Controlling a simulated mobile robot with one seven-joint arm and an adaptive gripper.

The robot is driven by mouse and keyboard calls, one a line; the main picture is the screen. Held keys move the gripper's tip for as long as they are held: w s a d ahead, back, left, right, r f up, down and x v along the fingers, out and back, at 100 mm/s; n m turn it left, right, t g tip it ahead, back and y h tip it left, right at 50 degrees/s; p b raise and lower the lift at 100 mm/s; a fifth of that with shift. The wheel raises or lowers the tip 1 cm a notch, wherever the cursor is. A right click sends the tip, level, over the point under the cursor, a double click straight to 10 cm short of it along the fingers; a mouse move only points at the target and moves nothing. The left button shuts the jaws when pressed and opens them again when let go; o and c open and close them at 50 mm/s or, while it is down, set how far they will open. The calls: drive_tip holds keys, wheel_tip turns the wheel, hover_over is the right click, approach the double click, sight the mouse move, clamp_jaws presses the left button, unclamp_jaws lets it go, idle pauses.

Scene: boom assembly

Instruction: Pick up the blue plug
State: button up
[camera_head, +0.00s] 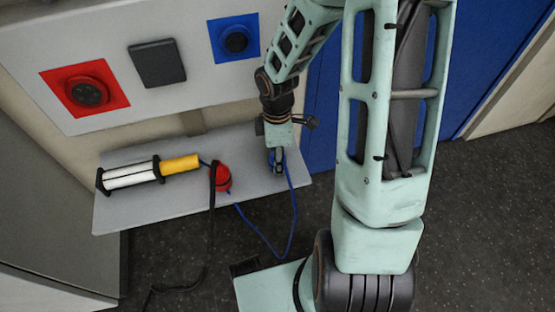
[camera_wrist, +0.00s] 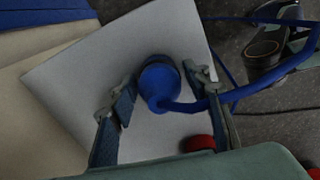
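The blue plug (camera_wrist: 158,80) stands on the light grey shelf (camera_head: 130,214), near its right end. In the wrist view it lies between the two fingertips of my gripper (camera_wrist: 160,88), with a small gap on each side. My gripper also shows in the head view (camera_head: 278,166), low over the shelf and pointing down, with its fingers apart. There the plug (camera_head: 272,156) is mostly hidden behind the fingers. A blue cable runs from the plug over the shelf's front edge.
A red plug (camera_head: 222,178) with a black strap or cable and a white-and-yellow cylinder (camera_head: 145,172) in a black frame lie on the shelf to the left. Above, a wall panel carries a red socket (camera_head: 87,92), a black box (camera_head: 158,64) and a blue socket (camera_head: 235,40).

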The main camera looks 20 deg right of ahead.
clamp_jaws()
drive_tip(key=shift+r, duration=0.15)
